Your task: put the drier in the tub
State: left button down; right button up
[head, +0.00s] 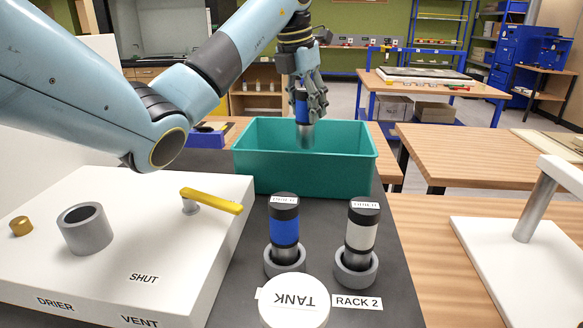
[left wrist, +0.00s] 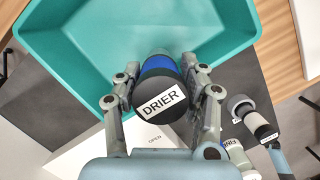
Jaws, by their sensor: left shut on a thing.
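The drier is a cylinder with a black cap, a blue band (head: 302,108) and a grey metal lower end. In the left wrist view its black cap (left wrist: 160,92) carries a DRIER label. My left gripper (head: 309,98) is shut on the drier and holds it upright. The teal tub (head: 315,175) stands at the back of the dark mat. In the head view the drier's lower end shows in front of the tub's far wall, above the tub opening. The tub wall (left wrist: 65,50) also shows in the left wrist view. My right gripper is not in view.
Two capped cylinders, one with a blue band (head: 285,232) and one with a white band (head: 361,236), stand in grey ring holders before the tub. A white panel (head: 150,215) with a yellow lever (head: 212,201) and an empty grey socket (head: 85,230) lies left.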

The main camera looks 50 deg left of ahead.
aim_at(305, 148)
pick_arm(q)
jog(key=f, duration=0.1)
jog(key=f+p, duration=0.1)
jog(key=f, duration=0.2)
jog(key=shift+s+d+f, duration=0.1)
jog(key=shift+s+f, duration=0.15)
jog(key=shift+f, duration=0.45)
jog(key=shift+s+p+x, duration=0.2)
jog(key=shift+p+x, duration=0.1)
jog(key=shift+x, duration=0.7)
jog(key=shift+s+p+x, duration=0.2)
jog(key=shift+p+x, duration=0.1)
jog(key=shift+x, duration=0.65)
jog(key=shift+f, duration=0.3)
jog(key=c, duration=1)
grip_release()
jog(key=shift+c, duration=0.2)
jog(key=shift+r, duration=0.1)
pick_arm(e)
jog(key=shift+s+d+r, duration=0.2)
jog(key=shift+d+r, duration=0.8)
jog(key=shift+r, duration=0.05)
